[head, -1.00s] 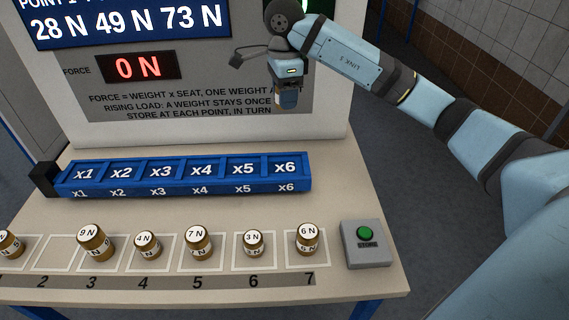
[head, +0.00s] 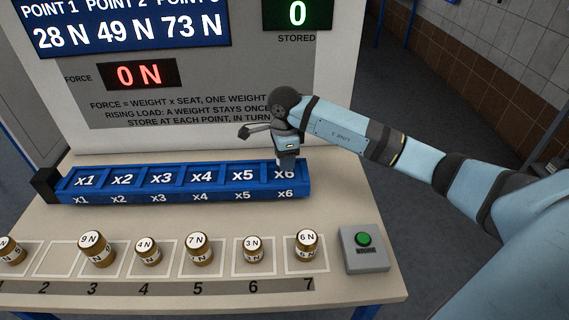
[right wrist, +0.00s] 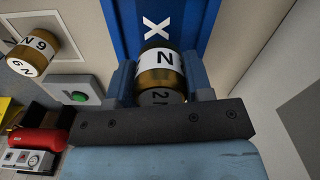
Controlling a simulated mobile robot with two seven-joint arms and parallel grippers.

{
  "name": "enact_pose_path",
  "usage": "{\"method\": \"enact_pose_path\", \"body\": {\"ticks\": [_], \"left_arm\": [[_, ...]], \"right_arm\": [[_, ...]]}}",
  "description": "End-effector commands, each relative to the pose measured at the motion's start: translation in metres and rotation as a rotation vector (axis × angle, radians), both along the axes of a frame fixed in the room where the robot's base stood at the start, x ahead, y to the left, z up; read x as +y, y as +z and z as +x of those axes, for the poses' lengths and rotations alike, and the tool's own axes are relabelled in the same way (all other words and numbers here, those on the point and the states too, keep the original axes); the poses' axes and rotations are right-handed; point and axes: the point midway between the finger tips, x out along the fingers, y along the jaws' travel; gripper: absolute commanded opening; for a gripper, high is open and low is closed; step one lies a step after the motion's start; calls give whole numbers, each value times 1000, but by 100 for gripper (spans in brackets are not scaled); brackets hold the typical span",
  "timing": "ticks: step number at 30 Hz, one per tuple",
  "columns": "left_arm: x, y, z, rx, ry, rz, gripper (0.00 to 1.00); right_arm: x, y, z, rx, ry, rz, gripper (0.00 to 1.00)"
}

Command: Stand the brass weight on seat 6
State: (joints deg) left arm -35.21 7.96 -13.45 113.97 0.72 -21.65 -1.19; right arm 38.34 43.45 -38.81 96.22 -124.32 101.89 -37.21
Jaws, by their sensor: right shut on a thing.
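My right gripper (head: 286,160) is at seat x6 (head: 289,174), at the right end of the blue beam (head: 180,196). In the right wrist view its two fingers are shut on a brass weight (right wrist: 160,68) with a white band; its end reads "2 N". The blue beam shows behind the weight, with a white "x" above it. In the head view the gripper hides the weight, and I cannot tell whether it touches the seat. Seats x1 to x5 are empty. My left gripper is not in view.
Several brass weights stand in the front row, including the 6 N weight (head: 306,243) and 3 N weight (head: 253,248); square 2 (head: 55,258) is empty. A green-button box (head: 364,247) stands at right. The force display (head: 137,75) reads 0 N; stored (head: 297,14) reads 0.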

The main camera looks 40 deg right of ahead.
Motion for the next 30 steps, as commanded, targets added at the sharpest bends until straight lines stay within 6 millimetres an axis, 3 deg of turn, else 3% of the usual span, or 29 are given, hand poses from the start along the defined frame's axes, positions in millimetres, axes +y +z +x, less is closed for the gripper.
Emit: {"method": "enact_pose_path", "body": {"ticks": [5, 16, 17, 20, 30], "left_arm": [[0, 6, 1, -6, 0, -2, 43], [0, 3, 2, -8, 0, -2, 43], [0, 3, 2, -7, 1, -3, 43], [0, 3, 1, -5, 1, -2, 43], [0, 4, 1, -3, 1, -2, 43]], "right_arm": [[1, -25, 0, 2, 0, 2, 17], [0, -31, 0, 0, 1, 0, 17], [0, -31, 0, 1, 1, 0, 49], [0, -30, 0, 1, 1, 0, 72], [0, -27, 0, 1, 0, 0, 72]]}}
